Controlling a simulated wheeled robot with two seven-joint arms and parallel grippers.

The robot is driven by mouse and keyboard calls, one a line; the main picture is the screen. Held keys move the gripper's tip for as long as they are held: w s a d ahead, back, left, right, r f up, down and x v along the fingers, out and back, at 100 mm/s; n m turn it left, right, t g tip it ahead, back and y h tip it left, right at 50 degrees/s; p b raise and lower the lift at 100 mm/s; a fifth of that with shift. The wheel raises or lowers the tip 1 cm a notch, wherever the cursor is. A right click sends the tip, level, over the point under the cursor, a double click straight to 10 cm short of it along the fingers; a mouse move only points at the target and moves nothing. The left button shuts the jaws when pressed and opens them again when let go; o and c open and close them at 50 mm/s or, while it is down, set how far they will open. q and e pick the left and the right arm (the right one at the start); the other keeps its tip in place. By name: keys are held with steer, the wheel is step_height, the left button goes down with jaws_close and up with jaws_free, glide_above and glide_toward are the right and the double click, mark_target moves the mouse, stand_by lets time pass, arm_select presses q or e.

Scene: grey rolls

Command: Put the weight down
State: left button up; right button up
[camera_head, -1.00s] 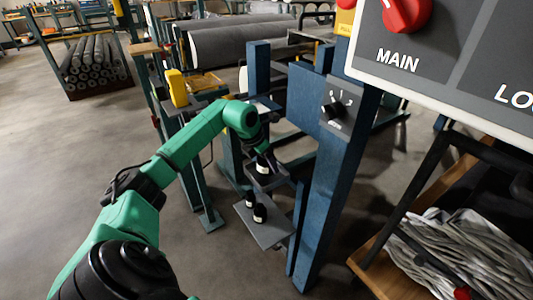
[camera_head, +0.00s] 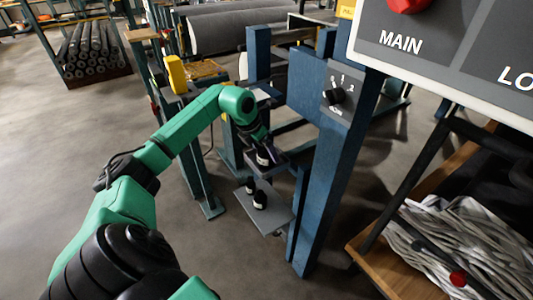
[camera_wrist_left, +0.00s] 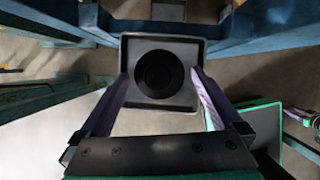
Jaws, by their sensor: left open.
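My left gripper (camera_head: 264,148) is over a small dark upper plate on the blue stand. A black and white weight (camera_head: 263,158) stands upright on that plate (camera_head: 281,161), at the fingertips. In the left wrist view the weight is a black disc (camera_wrist_left: 159,73) from above, on the square, rimmed plate (camera_wrist_left: 143,104). The open fingers (camera_wrist_left: 160,78) stand to its left and right, apart from the disc. Two similar weights (camera_head: 259,201) stand on the lower grey plate (camera_head: 272,218). My right gripper is not in view.
The blue stand's post (camera_head: 327,190) rises right of the plates and carries a rotary knob (camera_head: 334,96). A large MAIN control panel (camera_head: 440,50) hangs at upper right. A wooden table (camera_head: 372,262) with grey cloth strips is at lower right. The floor at left is clear.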

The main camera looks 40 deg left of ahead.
arm_select(q)
steer(key=v, duration=0.9)
steer(key=shift+r, duration=0.2)
